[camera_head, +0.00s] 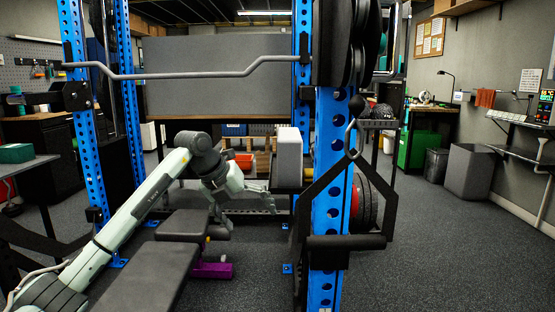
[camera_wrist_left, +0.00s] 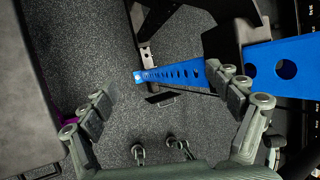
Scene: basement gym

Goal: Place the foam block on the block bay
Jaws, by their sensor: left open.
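A pale grey upright block (camera_head: 289,147), which looks like the foam block, stands behind the blue front post, just above a dark ledge or box. I cannot tell for sure what it rests on. My left gripper (camera_head: 268,198) is below and slightly left of it, apart from it. In the left wrist view my left gripper (camera_wrist_left: 165,88) is open and empty, with dark floor and a blue rack foot beyond its fingers. The block does not show clearly there. I cannot pick out the block bay with certainty. My right gripper is not in view.
A blue rack post (camera_head: 328,180) with black arms stands right of my left gripper. A grey bench (camera_head: 150,270) with a purple foot part (camera_head: 212,270) lies below my arm. A barbell (camera_head: 190,75) crosses above. A teal box (camera_head: 15,153) sits on the left table.

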